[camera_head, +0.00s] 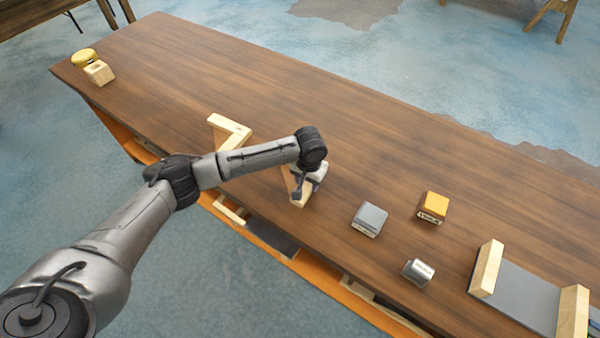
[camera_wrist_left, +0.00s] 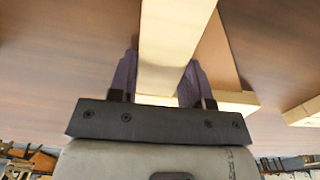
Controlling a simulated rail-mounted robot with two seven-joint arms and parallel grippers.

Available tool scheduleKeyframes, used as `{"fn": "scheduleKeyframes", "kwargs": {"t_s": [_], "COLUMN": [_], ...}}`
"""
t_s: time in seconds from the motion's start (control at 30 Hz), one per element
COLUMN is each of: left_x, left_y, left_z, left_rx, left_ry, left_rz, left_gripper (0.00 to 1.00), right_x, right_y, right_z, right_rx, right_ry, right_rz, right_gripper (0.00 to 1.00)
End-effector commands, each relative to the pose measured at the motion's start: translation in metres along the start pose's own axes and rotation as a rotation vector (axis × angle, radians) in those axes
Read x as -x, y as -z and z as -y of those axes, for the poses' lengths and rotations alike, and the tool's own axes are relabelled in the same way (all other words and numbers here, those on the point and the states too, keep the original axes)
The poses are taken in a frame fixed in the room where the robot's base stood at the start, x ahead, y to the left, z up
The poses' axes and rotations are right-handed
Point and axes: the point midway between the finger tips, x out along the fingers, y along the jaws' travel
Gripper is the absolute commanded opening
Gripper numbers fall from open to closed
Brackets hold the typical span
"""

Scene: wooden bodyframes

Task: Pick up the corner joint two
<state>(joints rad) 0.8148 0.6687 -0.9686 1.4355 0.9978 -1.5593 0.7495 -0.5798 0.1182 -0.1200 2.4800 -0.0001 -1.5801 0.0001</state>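My left gripper (camera_head: 312,185) is low over the table at a pale wooden corner piece (camera_head: 299,194). In the left wrist view the purple fingers (camera_wrist_left: 160,82) lie on both sides of one pale bar (camera_wrist_left: 178,35) of this piece. No gap shows between fingers and bar, but the bar hides the inner finger faces, so I cannot tell if they grip it. A shorter pale leg (camera_wrist_left: 237,101) shows on the right. A second L-shaped wooden piece (camera_head: 232,130) lies to the left, behind my forearm. No label shows which is corner joint two. My right gripper is out of view.
On the brown table (camera_head: 350,130) stand a grey block (camera_head: 369,218), an orange-topped block (camera_head: 433,207), a small metal-grey piece (camera_head: 418,271) and a grey panel (camera_head: 520,295) with wooden ends. A yellow-topped item (camera_head: 85,56) stands at the far left. The table's middle back is clear.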

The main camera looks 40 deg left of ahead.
Motion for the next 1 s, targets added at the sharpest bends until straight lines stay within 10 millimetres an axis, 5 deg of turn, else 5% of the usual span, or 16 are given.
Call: {"fn": "scheduleKeyframes", "kwargs": {"t_s": [0.3,0.67,0.93,1.0], "left_x": [0.001,0.009,0.048,0.052], "left_y": [0.0,0.001,0.001,-0.005], "left_z": [0.0,0.0,0.0,-0.015], "left_rx": [0.0,0.0,0.001,-0.005], "left_ry": [0.0,0.0,-0.002,-0.004], "left_rz": [-0.001,-0.001,-0.003,-0.001], "left_gripper": [0.14,0.14,0.14,0.14], "right_x": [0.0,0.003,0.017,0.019], "right_y": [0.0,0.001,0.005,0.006], "right_z": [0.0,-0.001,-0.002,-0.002], "right_rx": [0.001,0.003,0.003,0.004], "right_ry": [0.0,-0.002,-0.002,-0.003], "right_rz": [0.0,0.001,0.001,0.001], "right_gripper": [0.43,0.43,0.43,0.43]}}
